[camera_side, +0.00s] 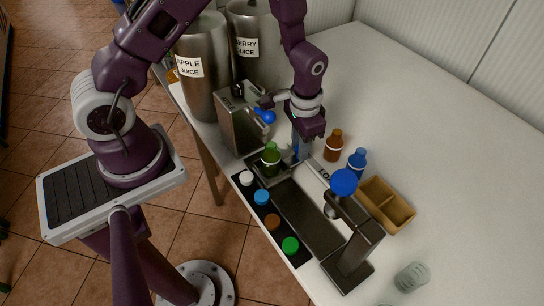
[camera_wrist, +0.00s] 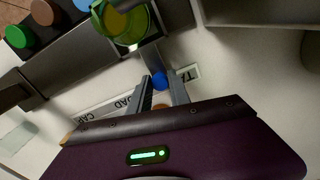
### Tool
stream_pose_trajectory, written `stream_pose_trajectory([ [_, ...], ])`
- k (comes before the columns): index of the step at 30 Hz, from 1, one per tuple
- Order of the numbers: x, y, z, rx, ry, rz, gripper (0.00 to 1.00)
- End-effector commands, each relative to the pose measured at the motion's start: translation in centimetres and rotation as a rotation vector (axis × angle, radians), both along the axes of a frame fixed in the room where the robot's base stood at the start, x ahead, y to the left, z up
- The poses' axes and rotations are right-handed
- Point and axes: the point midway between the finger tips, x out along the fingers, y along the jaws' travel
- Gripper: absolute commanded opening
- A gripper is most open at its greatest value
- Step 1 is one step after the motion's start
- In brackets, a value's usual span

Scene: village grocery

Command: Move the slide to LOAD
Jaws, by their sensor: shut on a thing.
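My gripper (camera_wrist: 160,95) is shut on the small blue knob (camera_wrist: 158,81) of the slide. In the side view my gripper (camera_side: 300,150) reaches down behind the rail and mostly hides the knob. A green bottle (camera_side: 270,161) stands upright on the slide, at the rail's end by the grey metal box; its top also shows in the wrist view (camera_wrist: 122,20). The white label strip (camera_side: 312,179) runs along the rail.
The grey box (camera_side: 240,125) has a blue ball lever (camera_side: 266,115). A press with a blue knob (camera_side: 344,182) stands over the rail's other end. A brown bottle (camera_side: 333,145), blue bottle (camera_side: 356,162), wooden tray (camera_side: 397,220) and glass (camera_side: 411,277) stand nearby. Caps (camera_side: 261,197) line the front.

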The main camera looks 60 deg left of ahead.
Motion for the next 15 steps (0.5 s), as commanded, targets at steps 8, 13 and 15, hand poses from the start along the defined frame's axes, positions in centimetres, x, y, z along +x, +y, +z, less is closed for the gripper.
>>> stream_pose_trajectory([
  [8,0.0,-2.7,0.0,-0.002,-0.003,-0.002,0.00],
  [13,0.1,-4.2,0.0,-0.001,-0.002,-0.001,0.01],
  [15,0.0,-4.9,0.0,-0.001,-0.002,-0.001,0.01],
])
